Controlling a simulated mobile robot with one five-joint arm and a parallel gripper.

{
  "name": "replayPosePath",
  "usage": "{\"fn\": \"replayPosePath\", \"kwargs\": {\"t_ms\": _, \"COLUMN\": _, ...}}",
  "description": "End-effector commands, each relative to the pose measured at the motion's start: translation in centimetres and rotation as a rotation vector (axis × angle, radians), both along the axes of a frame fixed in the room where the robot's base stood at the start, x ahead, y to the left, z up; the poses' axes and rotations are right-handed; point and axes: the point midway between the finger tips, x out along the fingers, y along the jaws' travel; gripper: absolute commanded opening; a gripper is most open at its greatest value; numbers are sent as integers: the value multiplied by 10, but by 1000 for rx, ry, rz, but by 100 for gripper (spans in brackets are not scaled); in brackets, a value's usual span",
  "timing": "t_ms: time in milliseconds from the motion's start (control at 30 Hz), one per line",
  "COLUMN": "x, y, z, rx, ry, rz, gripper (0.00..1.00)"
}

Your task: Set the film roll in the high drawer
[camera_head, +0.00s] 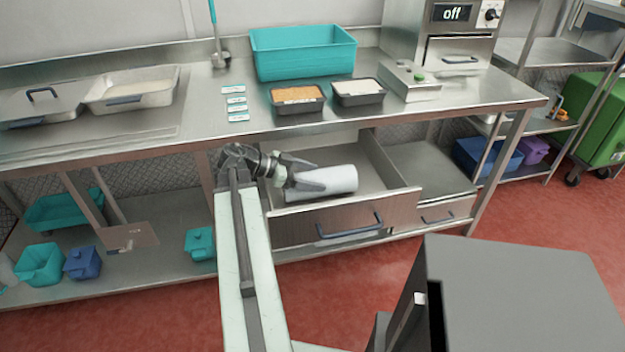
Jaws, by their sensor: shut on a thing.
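The film roll is a white cylinder (330,181) in the head camera view, lying roughly level. My gripper (302,182) is shut on its left part, with a grey finger across it. The roll is over the open drawer (375,170) under the steel counter. I cannot tell whether the roll touches the drawer floor. The drawer is pulled out, with its front panel and dark handle (350,227) facing me. The gripper and roll hide part of the drawer's inside at the left.
A lower, shut drawer front (440,213) is at the right. Teal and blue containers (82,263) stand on the lower left shelf.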

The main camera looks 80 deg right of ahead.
Motion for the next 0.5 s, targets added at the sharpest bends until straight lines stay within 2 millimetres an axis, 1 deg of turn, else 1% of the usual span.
{"fn": "replayPosePath", "kwargs": {"t_ms": 100, "x": 0, "y": 0, "z": -1, "rx": -1, "ry": 2, "rz": 0, "gripper": 3}}
{"fn": "replayPosePath", "kwargs": {"t_ms": 133, "x": 0, "y": 0, "z": -2, "rx": 0, "ry": 0, "rz": 0, "gripper": 78}}
{"fn": "replayPosePath", "kwargs": {"t_ms": 167, "x": 0, "y": 0, "z": -1, "rx": 0, "ry": 0, "rz": 0, "gripper": 87}}
{"fn": "replayPosePath", "kwargs": {"t_ms": 200, "x": 0, "y": 0, "z": -1, "rx": 0, "ry": 0, "rz": 0, "gripper": 98}}
{"fn": "replayPosePath", "kwargs": {"t_ms": 500, "x": -1, "y": 0, "z": 0, "rx": 0, "ry": 0, "rz": -1, "gripper": 98}}
